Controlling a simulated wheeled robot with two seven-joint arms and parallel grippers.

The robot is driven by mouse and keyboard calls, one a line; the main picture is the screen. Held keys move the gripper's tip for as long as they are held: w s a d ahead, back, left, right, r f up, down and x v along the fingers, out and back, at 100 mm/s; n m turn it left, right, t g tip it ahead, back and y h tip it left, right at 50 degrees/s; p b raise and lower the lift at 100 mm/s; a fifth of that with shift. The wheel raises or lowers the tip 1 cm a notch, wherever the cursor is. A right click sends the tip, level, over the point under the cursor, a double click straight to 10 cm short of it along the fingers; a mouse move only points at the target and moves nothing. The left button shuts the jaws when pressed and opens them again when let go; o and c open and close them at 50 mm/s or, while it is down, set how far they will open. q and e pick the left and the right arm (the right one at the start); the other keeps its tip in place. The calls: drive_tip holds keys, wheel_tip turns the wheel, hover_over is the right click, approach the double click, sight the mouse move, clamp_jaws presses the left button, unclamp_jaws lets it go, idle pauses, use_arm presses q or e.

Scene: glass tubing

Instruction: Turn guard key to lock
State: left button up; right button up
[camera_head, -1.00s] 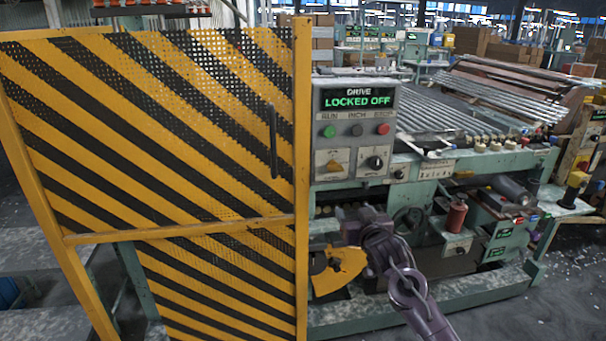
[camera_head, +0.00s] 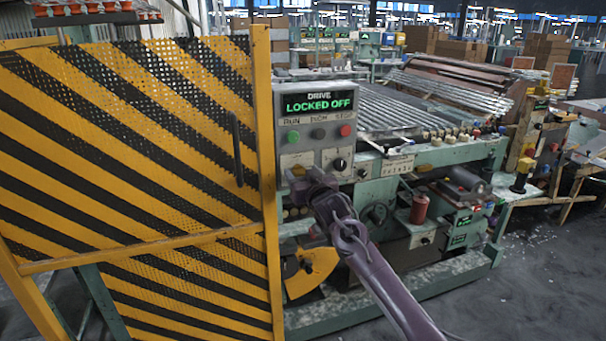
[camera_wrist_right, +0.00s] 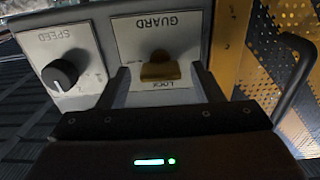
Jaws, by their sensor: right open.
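My right gripper (camera_wrist_right: 163,88) is open, with one finger to each side of the key's plate. The key shows between the fingers; whether they touch it I cannot tell. In the head view my right gripper (camera_head: 303,178) is at the lower left of the grey control panel (camera_head: 316,100) and hides the key. My left gripper is not in view.
A black speed knob (camera_wrist_right: 60,75) sits beside the guard plate. A yellow and black striped guard door (camera_head: 130,140) with a dark handle (camera_head: 237,148) stands left of the panel. Run, inch and stop buttons (camera_head: 318,133) are above. A machine bed with glass tubes (camera_head: 410,105) extends right.

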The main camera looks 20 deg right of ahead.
drive_tip(key=c, duration=1)
drive_tip(key=n, duration=0.4)
drive_tip(key=shift+a+n, duration=0.1)
drive_tip(key=shift+n, duration=0.3)
drive_tip(key=n, duration=0.4)
drive_tip(key=shift+f+n, duration=0.15)
drive_tip(key=shift+n, duration=0.15)
drive_tip(key=n, duration=0.4)
drive_tip(key=shift+a+b, duration=0.1)
drive_tip(key=shift+b, duration=0.3)
drive_tip(key=shift+f+n+b, duration=0.1)
drive_tip(key=shift+n+b, duration=0.35)
drive_tip(key=shift+n, duration=1.85)
